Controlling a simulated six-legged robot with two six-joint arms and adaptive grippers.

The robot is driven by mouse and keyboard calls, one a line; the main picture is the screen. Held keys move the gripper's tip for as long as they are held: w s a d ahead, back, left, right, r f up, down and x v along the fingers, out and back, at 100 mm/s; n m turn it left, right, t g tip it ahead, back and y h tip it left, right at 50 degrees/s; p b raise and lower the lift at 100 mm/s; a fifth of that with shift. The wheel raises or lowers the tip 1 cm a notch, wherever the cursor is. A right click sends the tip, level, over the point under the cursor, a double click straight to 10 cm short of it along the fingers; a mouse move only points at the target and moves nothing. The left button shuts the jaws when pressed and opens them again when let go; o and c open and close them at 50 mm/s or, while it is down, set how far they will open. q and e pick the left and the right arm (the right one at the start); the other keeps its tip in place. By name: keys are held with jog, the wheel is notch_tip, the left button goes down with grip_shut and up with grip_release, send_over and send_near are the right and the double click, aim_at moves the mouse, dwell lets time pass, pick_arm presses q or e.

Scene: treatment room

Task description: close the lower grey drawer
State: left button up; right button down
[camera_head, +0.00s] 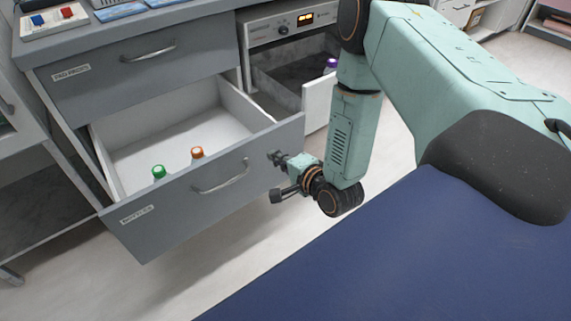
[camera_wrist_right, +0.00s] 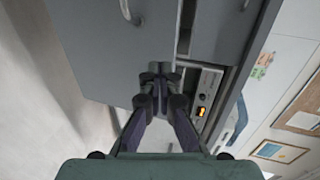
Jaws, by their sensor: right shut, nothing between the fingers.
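The lower grey drawer (camera_head: 210,190) is pulled well out of the cabinet, its white inside showing. It has a curved metal handle (camera_head: 220,178) and a label at the left of its front. My right gripper (camera_head: 277,158) is shut and empty at the right end of the drawer front, right of the handle. In the right wrist view its closed fingertips (camera_wrist_right: 158,72) overlap the grey front (camera_wrist_right: 95,45); I cannot tell whether they touch. My left gripper is not in view.
The upper grey drawer (camera_head: 140,75) above is shut. A blue padded surface (camera_head: 400,260) fills the lower right. Pale floor (camera_head: 130,285) lies before the drawer.

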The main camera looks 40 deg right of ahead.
aim_at(254, 142)
jog(key=x, duration=0.1)
jog(key=b+x, duration=0.1)
jog(key=x, duration=0.3)
jog(key=shift+w+a+r+b, duration=0.15)
jog(key=shift+w+r+b, duration=0.15)
jog(key=shift+r+b, duration=0.05)
jog(key=shift+w, duration=0.65)
jog(key=shift+w, duration=0.1)
